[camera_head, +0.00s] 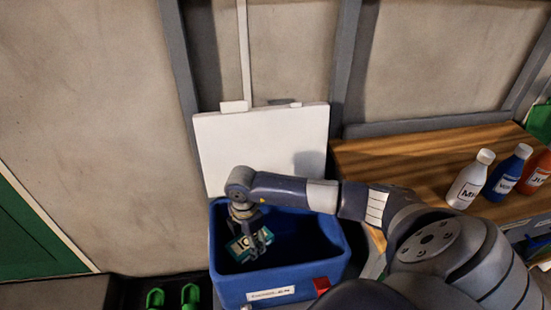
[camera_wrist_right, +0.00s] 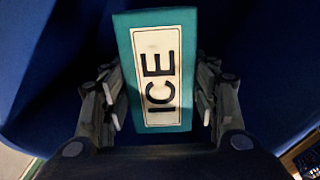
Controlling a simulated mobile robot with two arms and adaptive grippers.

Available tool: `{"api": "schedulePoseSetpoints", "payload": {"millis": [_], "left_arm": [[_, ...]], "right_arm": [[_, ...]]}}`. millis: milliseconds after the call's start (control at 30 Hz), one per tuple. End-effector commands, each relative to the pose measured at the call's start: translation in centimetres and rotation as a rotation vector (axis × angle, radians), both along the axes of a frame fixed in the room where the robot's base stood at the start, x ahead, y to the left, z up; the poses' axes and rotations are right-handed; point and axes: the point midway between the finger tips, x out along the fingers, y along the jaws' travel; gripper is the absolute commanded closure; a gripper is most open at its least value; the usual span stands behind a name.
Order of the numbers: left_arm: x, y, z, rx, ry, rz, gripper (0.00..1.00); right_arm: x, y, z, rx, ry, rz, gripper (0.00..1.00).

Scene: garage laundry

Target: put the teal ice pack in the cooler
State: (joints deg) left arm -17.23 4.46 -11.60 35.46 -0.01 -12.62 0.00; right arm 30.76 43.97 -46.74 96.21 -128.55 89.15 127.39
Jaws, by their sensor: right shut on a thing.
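The teal ice pack (camera_head: 241,245) has a white label reading ICE. My right gripper (camera_head: 250,241) is shut on it and holds it within the opening of the blue cooler (camera_head: 280,283), toward its left side. In the right wrist view the ice pack (camera_wrist_right: 190,75) sits between the two fingers of my right gripper (camera_wrist_right: 160,105), with blue cooler wall (camera_wrist_right: 270,60) around it. The cooler's white lid (camera_head: 230,150) stands open at the back. I cannot tell whether the ice pack touches the cooler floor. My left gripper is not in view.
A wooden table (camera_head: 400,165) stands right of the cooler. It bears a white bottle (camera_head: 468,182), a blue bottle (camera_head: 507,175) and a red bottle (camera_head: 537,173). Green objects (camera_head: 190,295) lie at the lower left. My right arm crosses over the cooler's right side.

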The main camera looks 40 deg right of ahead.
Motion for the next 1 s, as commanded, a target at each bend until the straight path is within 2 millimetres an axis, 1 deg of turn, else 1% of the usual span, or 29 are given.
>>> {"api": "schedulePoseSetpoints", "payload": {"millis": [33, 200, 267, 400, 500, 667, 833, 900, 1000], "left_arm": [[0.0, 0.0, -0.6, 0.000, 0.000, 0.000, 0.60], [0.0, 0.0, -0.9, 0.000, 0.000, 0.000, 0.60], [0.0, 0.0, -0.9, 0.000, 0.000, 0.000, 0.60], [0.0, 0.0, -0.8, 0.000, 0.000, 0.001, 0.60], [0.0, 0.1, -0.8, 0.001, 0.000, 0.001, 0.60], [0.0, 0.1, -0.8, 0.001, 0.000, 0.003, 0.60], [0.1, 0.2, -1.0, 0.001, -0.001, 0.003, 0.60], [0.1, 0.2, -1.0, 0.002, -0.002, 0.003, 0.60], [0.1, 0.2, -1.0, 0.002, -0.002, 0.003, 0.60]], "right_arm": [[0.0, -0.2, -1.1, 0.000, -0.001, -0.047, 0.77], [-0.1, -0.6, -2.7, 0.000, -0.001, -0.139, 0.77], [-0.1, -0.6, -3.7, 0.001, 0.000, -0.148, 0.77], [-0.1, -0.5, -6.4, 0.000, 0.000, -0.147, 0.77], [0.0, -0.5, -7.8, 0.001, -0.001, -0.147, 0.77], [-0.1, -0.6, -9.3, -0.001, -0.001, -0.145, 0.77], [-0.1, -0.5, -11.7, 0.001, -0.001, -0.146, 0.77], [0.0, -0.5, -12.1, 0.000, -0.002, -0.144, 0.77], [0.0, -0.5, -12.2, 0.001, -0.003, -0.143, 0.77]]}}
